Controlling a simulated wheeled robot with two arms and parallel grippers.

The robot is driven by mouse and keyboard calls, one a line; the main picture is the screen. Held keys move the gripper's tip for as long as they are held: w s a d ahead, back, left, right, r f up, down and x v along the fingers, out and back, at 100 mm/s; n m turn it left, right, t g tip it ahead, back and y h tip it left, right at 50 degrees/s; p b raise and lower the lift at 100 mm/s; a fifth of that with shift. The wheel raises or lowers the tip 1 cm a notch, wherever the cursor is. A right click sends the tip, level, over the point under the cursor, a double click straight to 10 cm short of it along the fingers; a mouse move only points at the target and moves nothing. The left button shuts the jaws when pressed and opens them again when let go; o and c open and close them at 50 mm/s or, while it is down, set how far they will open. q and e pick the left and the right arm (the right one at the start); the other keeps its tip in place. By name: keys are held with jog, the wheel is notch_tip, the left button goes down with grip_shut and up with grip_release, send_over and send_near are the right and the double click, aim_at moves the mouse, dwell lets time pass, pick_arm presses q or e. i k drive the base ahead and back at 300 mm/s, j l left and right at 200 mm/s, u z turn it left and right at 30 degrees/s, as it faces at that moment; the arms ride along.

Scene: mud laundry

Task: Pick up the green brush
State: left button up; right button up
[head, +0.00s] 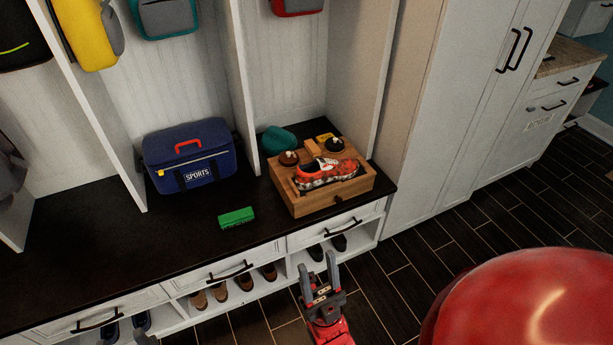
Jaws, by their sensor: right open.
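The green brush (236,217) lies on the dark bench top (110,225), near its front edge, between the blue sports bag and the wooden box. My right gripper (318,270) is in front of the bench, to the right of and nearer than the brush. Its two fingers point toward the bench and stand apart with nothing between them. A small grey part at the bottom left edge (146,340) may be the tip of my left gripper; its jaws cannot be made out.
A blue sports bag (188,158) stands behind the brush. A wooden box (322,200) with a red shoe (327,172) on it stands to the right. Drawer handles (230,270) stick out below the bench top. Upright dividers (248,90) rise behind. Bench left of the brush is clear.

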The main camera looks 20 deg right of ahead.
aim_at(236, 216)
jog(key=i+l, duration=0.25)
jog(key=i, duration=0.25)
jog(key=i+l, duration=0.2)
jog(key=i, duration=0.3)
